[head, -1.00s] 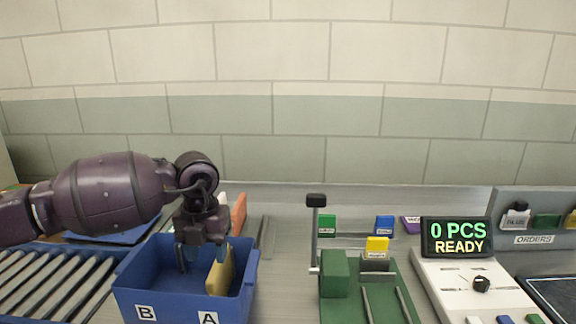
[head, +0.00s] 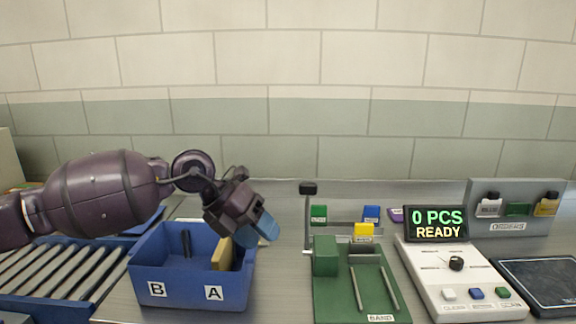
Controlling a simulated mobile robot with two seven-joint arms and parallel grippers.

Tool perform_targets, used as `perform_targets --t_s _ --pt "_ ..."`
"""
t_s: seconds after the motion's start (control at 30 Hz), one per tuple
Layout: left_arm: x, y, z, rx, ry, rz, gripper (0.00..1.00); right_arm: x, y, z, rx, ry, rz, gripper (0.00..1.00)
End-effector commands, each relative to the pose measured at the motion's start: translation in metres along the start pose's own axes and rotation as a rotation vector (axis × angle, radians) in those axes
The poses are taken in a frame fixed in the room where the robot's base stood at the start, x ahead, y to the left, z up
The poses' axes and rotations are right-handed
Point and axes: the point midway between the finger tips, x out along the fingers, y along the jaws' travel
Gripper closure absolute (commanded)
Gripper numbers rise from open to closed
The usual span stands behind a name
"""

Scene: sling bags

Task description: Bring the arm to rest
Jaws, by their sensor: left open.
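My left gripper (head: 257,232) is above the right rim of the blue bin, with its blue fingertips pointing down and to the right. It is open and I see nothing between its fingers. The blue bin (head: 180,287) is marked B and A on its front. A tan block (head: 222,254) stands in the A side, and a dark upright piece (head: 186,243) shows at the back of the B side. My right gripper is not in view.
A roller conveyor (head: 50,280) lies left of the bin. Right of it stand a green fixture (head: 345,285) with an upright lever, a white control panel (head: 460,282) with a display (head: 437,224) reading 0 PCS READY, and a grey orders rack (head: 480,215). Bare table lies between bin and fixture.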

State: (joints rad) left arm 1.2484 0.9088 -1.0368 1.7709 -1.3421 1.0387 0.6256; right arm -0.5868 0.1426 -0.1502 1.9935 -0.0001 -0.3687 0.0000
Motion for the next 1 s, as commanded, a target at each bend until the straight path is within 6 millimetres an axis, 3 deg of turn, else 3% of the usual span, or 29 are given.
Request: perform_targets --t_s 0.03,0.1,0.2,0.3,0.43,0.67,0.87,1.0 --pt "0.002 -0.024 0.004 0.019 -0.033 -0.112 0.49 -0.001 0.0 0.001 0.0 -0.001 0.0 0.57" --pt "0.002 -0.053 0.009 0.026 -0.087 -0.271 0.49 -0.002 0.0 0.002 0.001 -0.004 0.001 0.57" --pt "-0.001 -0.085 0.014 -0.007 -0.173 -0.496 0.49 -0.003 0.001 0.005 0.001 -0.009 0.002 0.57" --pt "-0.007 -0.103 0.02 -0.094 -0.272 -0.712 0.49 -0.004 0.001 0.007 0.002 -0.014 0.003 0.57" --pt "-0.017 -0.103 0.029 -0.27 -0.407 -0.938 0.49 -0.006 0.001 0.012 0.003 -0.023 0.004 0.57" --pt "-0.021 -0.054 0.034 -0.649 -0.611 -1.168 0.49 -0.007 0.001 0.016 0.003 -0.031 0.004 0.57" --pt "-0.009 0.014 0.02 -1.009 -0.748 -1.257 0.49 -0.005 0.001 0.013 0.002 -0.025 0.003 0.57" --pt "0.007 0.066 -0.002 -1.262 -0.822 -1.28 0.49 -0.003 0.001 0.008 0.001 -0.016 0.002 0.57"
